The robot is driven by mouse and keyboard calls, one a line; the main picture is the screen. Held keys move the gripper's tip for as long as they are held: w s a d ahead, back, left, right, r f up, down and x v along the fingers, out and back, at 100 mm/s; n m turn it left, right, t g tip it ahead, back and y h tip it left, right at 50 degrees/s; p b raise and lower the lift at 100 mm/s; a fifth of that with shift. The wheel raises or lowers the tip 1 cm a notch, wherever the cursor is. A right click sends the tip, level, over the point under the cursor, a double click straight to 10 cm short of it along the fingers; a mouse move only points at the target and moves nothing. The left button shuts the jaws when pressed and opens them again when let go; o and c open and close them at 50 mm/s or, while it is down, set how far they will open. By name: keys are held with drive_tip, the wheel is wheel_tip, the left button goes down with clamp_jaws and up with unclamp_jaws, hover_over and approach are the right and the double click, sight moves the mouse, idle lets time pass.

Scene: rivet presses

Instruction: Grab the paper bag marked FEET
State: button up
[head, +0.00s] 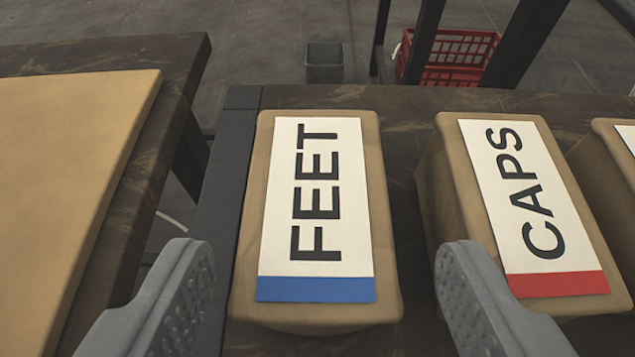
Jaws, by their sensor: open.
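The paper bag marked FEET (384,262) is brown, with a white label and a blue band at its near end. It lies on the dark table, near the middle of the head view. My gripper (322,275) is open, with one grey finger at the lower left and the other at the lower right. The FEET bag shows between the two fingers, beyond and below them, and I see no clear contact. The right finger overlaps the near left corner of the bag marked CAPS (432,190) in the picture.
The CAPS bag has a red band and stands right of the FEET bag, with a narrow gap. A third bag (600,160) is cut off at the right edge. Another table (185,70) with a tan board (70,170) is at left. A red crate (455,50) and grey bin (324,65) stand behind.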

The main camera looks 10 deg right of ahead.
sight(314, 244)
drive_tip(key=shift+a+b+x, duration=0.2)
drive_tip(key=shift+b+x, duration=0.15)
drive_tip(key=shift+x, duration=2)
drive_tip(key=shift+f, duration=0.15)
drive_tip(key=c, duration=0.8)
drive_tip(key=shift+c, duration=0.2)
